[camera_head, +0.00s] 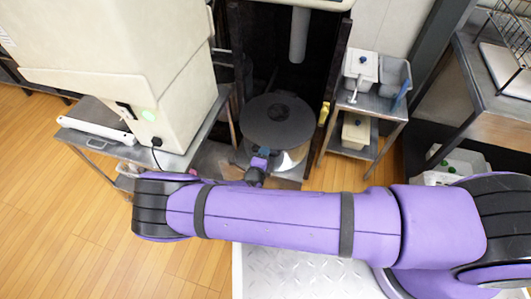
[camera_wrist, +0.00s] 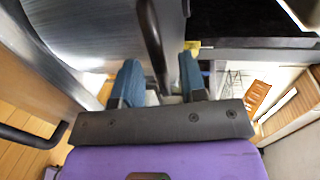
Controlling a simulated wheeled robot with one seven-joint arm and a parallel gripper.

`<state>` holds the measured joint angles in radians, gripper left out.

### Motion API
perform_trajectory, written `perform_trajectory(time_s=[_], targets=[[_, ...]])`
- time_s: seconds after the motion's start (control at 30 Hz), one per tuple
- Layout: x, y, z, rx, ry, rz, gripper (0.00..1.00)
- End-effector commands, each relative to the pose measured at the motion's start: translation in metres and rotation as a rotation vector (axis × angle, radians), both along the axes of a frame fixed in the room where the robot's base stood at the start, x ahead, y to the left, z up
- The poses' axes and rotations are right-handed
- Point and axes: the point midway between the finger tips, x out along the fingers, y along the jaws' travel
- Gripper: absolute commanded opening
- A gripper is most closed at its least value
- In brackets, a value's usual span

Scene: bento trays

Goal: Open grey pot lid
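The grey pot lid (camera_head: 262,124) is round and flat with a dark knob in its middle. It lies on the shiny metal pot (camera_head: 292,158), which stands between the side tables. My gripper (camera_head: 262,153) is at the near edge of the pot, below the lid in the picture. In the wrist view my gripper (camera_wrist: 160,80) has its two blue fingers apart. A dark bar (camera_wrist: 151,38) runs between them, with gaps seen on both sides. A brushed metal surface (camera_wrist: 95,35) fills the upper left. Whether the fingers touch the bar cannot be told.
A large cream machine (camera_head: 120,60) stands on a metal table at the left. A small metal cart (camera_head: 372,100) with containers stands right of the pot. A dark recess is behind the pot. The wooden floor (camera_head: 60,220) is clear at the lower left.

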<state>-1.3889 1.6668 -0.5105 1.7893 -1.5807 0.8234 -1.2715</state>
Motion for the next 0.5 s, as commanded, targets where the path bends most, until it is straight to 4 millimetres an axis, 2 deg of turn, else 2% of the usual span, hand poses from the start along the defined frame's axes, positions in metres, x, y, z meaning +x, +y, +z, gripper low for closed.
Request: perform_trajectory(time_s=[0.2, 0.47, 0.5], targets=[[0.0133, -0.0048, -0.0026, 0.001, 0.000, -0.001, 0.39], [0.0142, -0.0051, -0.0028, 0.001, 0.000, 0.000, 0.39], [0.0142, -0.0051, -0.0028, 0.001, 0.000, 0.000, 0.34]])
